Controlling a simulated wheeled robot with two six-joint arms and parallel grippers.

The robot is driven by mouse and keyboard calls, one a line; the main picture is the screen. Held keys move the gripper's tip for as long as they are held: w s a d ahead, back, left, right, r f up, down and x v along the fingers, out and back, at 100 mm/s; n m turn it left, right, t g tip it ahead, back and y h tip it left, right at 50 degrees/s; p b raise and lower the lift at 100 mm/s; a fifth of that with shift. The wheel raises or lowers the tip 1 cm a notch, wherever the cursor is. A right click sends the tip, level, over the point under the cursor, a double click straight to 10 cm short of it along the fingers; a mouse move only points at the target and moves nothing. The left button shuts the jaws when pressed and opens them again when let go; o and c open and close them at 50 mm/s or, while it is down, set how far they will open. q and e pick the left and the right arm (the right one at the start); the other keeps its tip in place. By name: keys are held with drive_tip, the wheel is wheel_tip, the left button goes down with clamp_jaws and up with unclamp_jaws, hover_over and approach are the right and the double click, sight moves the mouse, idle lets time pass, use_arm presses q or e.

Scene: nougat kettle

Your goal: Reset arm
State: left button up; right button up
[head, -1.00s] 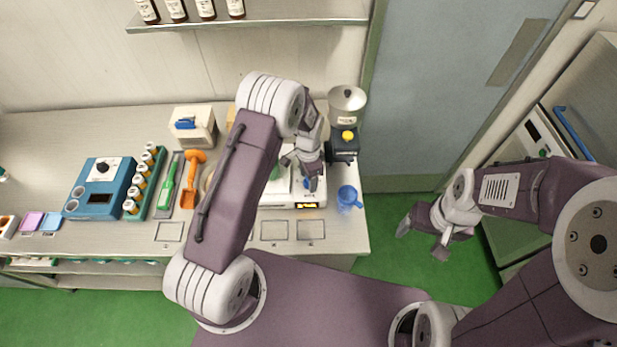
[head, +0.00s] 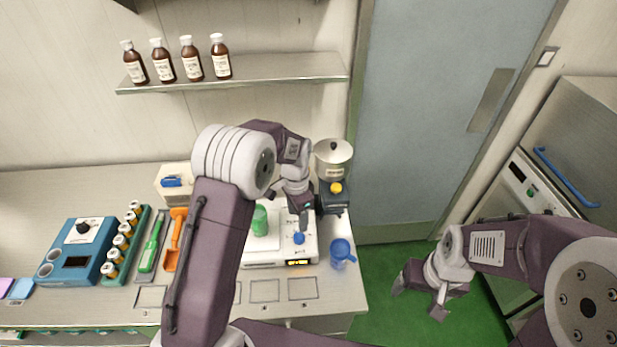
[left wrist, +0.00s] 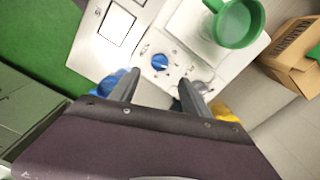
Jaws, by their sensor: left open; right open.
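My left gripper (head: 302,218) is over the right part of a white appliance (head: 308,250) with a blue knob and a small lit display. In the left wrist view its two fingers (left wrist: 158,92) are apart with nothing between them, and the blue knob (left wrist: 160,62) shows beyond the tips. A green cup (head: 260,220) stands on the appliance's plate; it also shows in the left wrist view (left wrist: 235,22). My right gripper (head: 420,288) is open and empty in the air over the green floor, to the right of the counter.
A blue jug (head: 341,253) stands by the counter's right end, below a grinder-like machine (head: 333,185). Left are a blue device (head: 78,251), a vial rack (head: 122,243), a green scoop (head: 151,246) and an orange scoop (head: 175,241). Brown bottles (head: 191,60) stand on the wall shelf. A cardboard box (left wrist: 292,58) lies nearby.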

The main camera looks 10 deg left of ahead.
use_arm(q)
drive_tip(key=shift+a+f+b, duration=0.1)
drive_tip(key=shift+f+b, duration=0.15)
drive_tip(key=shift+b, duration=0.05)
drive_tip(key=s+a+f+n+b, duration=0.2)
drive_tip(key=s+n, duration=0.3)
drive_tip(key=s, duration=0.4)
drive_tip(key=s+a+f+n+t+b, duration=0.1)
drive_tip(key=s+a+f+n+b, duration=0.1)
drive_tip(key=s+n+b, duration=0.3)
drive_tip(key=s, duration=0.4)
drive_tip(key=shift+n, duration=0.3)
drive_tip(key=shift+s, duration=0.15)
